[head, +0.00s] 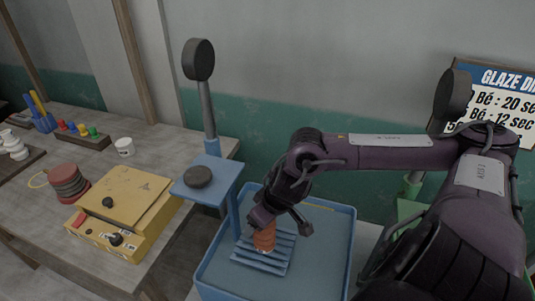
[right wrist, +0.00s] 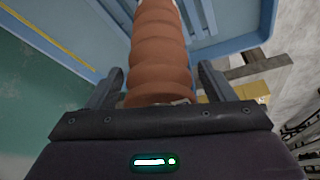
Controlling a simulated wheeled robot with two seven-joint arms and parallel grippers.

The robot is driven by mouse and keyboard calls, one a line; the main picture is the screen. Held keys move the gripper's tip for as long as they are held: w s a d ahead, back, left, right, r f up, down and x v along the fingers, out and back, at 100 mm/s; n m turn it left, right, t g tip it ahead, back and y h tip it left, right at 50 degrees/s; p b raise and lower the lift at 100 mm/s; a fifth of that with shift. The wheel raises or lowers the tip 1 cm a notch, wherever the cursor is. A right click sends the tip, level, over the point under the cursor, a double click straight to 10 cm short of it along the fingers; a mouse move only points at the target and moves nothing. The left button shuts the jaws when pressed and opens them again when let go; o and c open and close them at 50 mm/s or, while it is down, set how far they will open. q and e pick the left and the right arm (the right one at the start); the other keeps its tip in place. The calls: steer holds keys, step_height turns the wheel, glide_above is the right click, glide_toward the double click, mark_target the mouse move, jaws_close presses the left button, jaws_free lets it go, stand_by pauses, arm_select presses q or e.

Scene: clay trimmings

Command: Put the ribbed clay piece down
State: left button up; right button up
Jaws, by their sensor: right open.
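The ribbed clay piece (head: 265,238) is orange-brown and stands on a blue slatted rack (head: 279,262) inside the blue bin (head: 328,252). My right gripper (head: 279,220) reaches down into the bin at the piece and partly covers its top. In the right wrist view the ribbed piece (right wrist: 158,50) runs between the two fingers of the right gripper (right wrist: 160,82). The fingers are apart, with a gap visible on each side of the piece. My left gripper is not in view.
A blue stand with a small platform (head: 222,180) and a dark round piece (head: 198,177) rises beside the bin's left wall. The table at left holds a yellow box (head: 125,200), a stack of discs (head: 68,182) and a white cup (head: 125,147). Bin floor right of the rack is clear.

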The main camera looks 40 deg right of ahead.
steer(key=v, duration=1.2)
stand_by(0.4)
